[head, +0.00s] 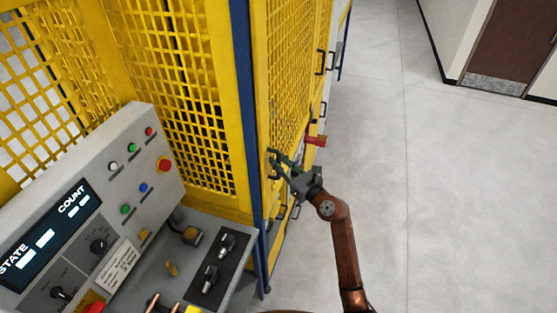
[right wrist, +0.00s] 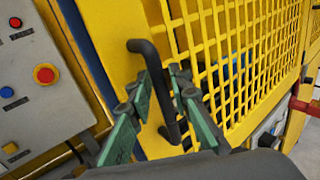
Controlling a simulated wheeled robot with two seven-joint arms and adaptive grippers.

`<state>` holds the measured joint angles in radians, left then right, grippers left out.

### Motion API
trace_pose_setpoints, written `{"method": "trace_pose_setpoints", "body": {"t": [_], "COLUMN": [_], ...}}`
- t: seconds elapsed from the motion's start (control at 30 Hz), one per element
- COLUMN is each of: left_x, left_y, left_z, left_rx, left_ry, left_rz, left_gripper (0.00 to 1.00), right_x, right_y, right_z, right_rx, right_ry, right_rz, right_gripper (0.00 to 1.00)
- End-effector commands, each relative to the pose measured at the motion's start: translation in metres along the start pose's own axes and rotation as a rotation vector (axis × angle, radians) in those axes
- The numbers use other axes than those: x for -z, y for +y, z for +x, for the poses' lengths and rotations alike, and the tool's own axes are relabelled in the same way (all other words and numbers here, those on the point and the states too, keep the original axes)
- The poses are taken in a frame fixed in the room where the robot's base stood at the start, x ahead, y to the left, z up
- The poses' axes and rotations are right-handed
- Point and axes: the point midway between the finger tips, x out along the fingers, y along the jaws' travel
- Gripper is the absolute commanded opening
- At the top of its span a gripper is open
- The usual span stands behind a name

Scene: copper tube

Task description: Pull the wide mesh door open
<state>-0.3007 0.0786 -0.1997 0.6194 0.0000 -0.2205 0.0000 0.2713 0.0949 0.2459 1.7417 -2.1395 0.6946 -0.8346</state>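The wide mesh door (head: 291,70) is a yellow frame with yellow mesh, right of a dark blue post. It fills the upper right of the right wrist view (right wrist: 238,65). Its black bar handle (right wrist: 150,55) stands near the door's left edge. My right gripper (head: 279,163), with green fingers, is at this handle. In the right wrist view the two fingers (right wrist: 164,75) are apart, one on each side of the handle bar, and a gap shows beside the bar. Firm contact cannot be told. The door looks closed against the post. My left gripper is not in view.
A grey control console (head: 130,165) with buttons and a display stands at left. A red fitting (head: 316,141) sticks out beyond my right gripper. More black handles (head: 321,62) lie farther along the cage. The grey floor (head: 440,200) to the right is clear.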

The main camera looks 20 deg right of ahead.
Motion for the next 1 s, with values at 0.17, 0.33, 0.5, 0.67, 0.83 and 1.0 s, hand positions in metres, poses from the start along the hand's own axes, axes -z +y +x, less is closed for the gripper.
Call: {"method": "trace_pose_setpoints", "body": {"t": [0.17,0.33,0.5,0.67,0.83,1.0], "left_x": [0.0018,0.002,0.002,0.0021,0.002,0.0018], "left_y": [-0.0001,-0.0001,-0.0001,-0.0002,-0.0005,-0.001], "left_z": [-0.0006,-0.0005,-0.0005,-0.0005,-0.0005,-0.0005], "left_rx": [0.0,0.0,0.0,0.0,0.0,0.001], "left_ry": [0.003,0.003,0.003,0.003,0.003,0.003], "left_rz": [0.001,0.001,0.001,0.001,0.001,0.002], "left_gripper": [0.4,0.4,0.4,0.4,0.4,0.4], "right_x": [0.0003,0.0004,0.0004,0.0004,0.0004,0.0005], "right_y": [-0.0001,0.0001,0.0001,0.0001,0.0002,0.0002], "right_z": [0.0041,0.0038,0.0037,0.0036,0.0036,0.0036], "right_rx": [0.0,0.0,0.0,0.0,0.0,0.0], "right_ry": [0.0,0.0,0.0,0.0,0.0,0.0], "right_rz": [0.001,0.001,0.002,0.002,0.002,0.002], "right_gripper": [0.18,0.17,0.05,0.0,0.0,0.0]}}
